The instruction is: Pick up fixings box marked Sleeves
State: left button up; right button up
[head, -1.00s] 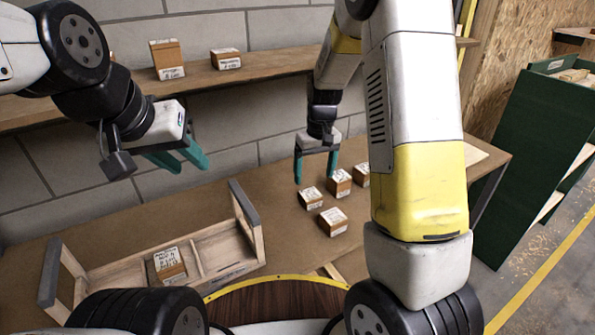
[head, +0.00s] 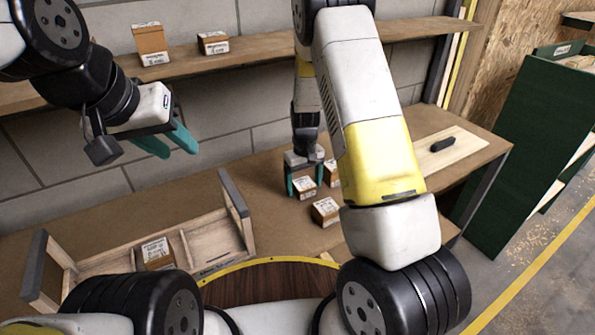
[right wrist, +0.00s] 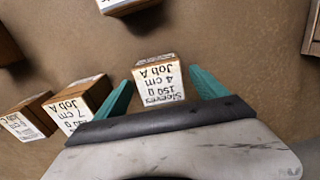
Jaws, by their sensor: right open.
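The Sleeves box (right wrist: 158,80) is a small brown box with a white label reading "Sleeves 150 g 4 cm Job A", upside down in the right wrist view. My right gripper (right wrist: 160,84) is open, with one teal finger on each side of this box. In the head view the right gripper (head: 304,188) points down at the bench around the Sleeves box (head: 304,187). I cannot tell whether the fingers touch it. My left gripper (head: 180,150) is open and empty, raised above the bench at the left.
Another labelled box (right wrist: 78,105) stands close beside one finger, with a further box (right wrist: 28,118) beyond it. A wooden tray (head: 205,240) holding one box (head: 157,252) lies at left. A shelf (head: 270,52) with two boxes runs behind. A dark object (head: 442,144) lies on a board at right.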

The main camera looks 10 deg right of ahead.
jog(key=c, duration=1.6)
jog(key=shift+r, duration=0.2)
